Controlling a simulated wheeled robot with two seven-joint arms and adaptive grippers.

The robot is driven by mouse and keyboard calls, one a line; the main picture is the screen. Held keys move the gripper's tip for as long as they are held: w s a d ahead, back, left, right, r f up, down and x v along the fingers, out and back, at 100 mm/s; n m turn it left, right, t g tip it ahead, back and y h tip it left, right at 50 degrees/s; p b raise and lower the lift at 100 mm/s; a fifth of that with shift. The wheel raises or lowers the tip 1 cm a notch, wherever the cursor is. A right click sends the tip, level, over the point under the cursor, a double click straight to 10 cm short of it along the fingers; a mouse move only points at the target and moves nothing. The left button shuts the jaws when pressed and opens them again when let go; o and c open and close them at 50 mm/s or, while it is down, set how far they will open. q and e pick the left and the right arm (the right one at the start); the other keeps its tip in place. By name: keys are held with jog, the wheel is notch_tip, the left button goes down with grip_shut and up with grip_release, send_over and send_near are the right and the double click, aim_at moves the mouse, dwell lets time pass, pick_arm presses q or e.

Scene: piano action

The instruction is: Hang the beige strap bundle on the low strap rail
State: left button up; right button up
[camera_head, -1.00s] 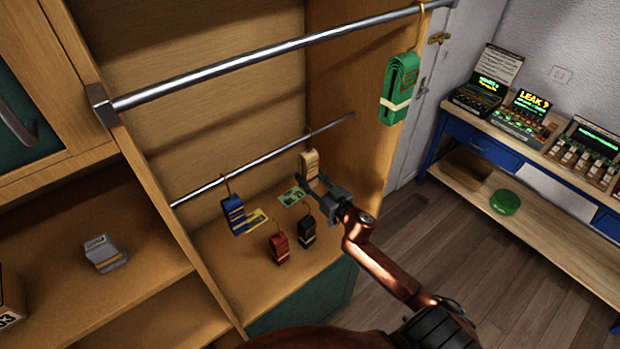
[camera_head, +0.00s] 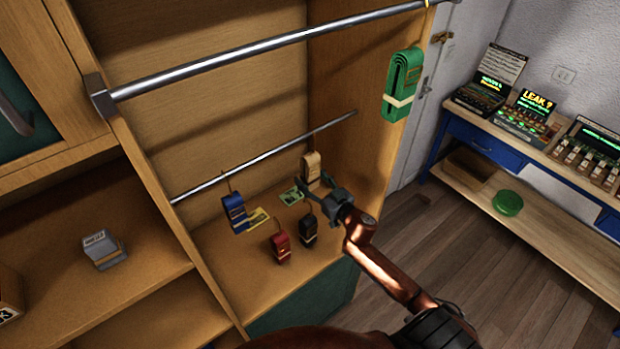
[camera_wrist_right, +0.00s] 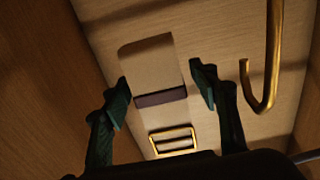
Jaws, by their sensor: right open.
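The beige strap bundle (camera_head: 311,168) is upright just below the low strap rail (camera_head: 255,162), near its right end. Its hook reaches up to about the rail; I cannot tell whether it bears on it. My right gripper (camera_head: 322,190) is at the bundle's lower right. In the right wrist view the bundle (camera_wrist_right: 155,62) lies between the two open fingers (camera_wrist_right: 163,88), with a brass buckle (camera_wrist_right: 172,140) nearer the camera and a brass hook (camera_wrist_right: 268,60) to the right. My left gripper is not in view.
A blue bundle (camera_head: 234,213) hangs from the low rail to the left. Red (camera_head: 280,247) and black (camera_head: 308,230) bundles are lower, in front. The cabinet's right wall (camera_head: 365,110) is close by.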

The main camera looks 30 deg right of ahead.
jog(key=s, duration=1.2)
jog(key=shift+d, duration=0.45)
